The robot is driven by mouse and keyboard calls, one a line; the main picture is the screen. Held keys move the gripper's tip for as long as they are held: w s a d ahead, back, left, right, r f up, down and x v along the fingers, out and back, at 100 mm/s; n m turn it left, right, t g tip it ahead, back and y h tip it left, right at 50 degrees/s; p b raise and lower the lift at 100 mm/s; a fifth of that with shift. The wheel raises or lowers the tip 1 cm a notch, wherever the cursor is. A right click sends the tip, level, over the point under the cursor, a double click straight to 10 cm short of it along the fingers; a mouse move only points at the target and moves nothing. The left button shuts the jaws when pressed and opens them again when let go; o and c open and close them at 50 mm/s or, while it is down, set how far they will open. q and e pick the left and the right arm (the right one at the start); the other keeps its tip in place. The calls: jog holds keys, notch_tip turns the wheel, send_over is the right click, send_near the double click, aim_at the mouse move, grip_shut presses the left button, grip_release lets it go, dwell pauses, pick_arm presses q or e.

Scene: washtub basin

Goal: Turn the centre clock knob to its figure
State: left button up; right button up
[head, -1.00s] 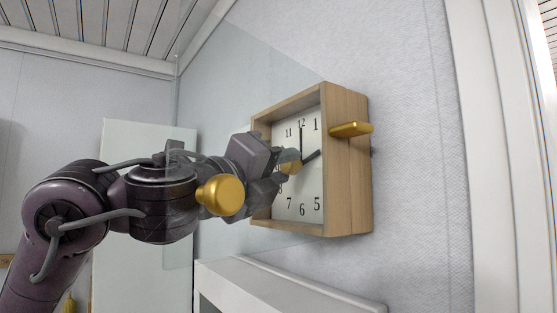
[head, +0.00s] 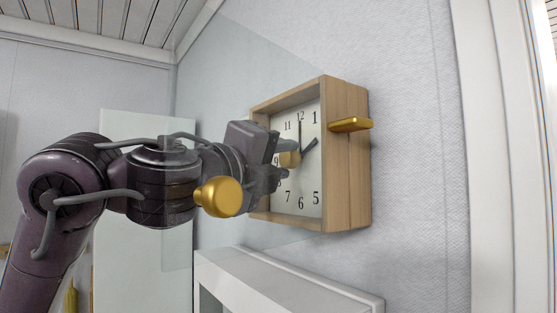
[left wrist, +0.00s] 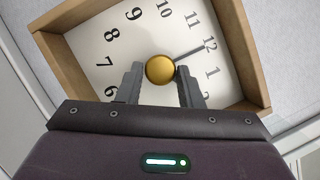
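The wooden wall clock (head: 348,180) hangs on the right wall, its white face showing numerals. Its gold centre knob (head: 289,159) sits mid-face; one long hand points at 12 and a short hand (head: 310,142) between 1 and 2. My left gripper (head: 282,158) is at the face, its fingers on both sides of the knob. In the left wrist view the knob (left wrist: 160,70) lies between the two fingertips, which seem to touch it. There the short hand is hidden, probably by the right finger. My right gripper is not in view.
A clear glass pane (head: 240,90) stands by the clock on the left, around my left arm. A gold handle (head: 350,125) juts from the clock's right side. A larger gold knob (head: 219,196) shows before my wrist. A white ledge (head: 290,280) lies below.

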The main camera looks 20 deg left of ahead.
pick_arm(q)
jog(key=o, duration=0.3)
jog(key=shift+w+d, duration=0.1)
jog(key=shift+o, duration=0.2)
jog(key=b+v, duration=0.4)
jog(key=v, duration=0.4)
jog(key=shift+w, duration=0.15)
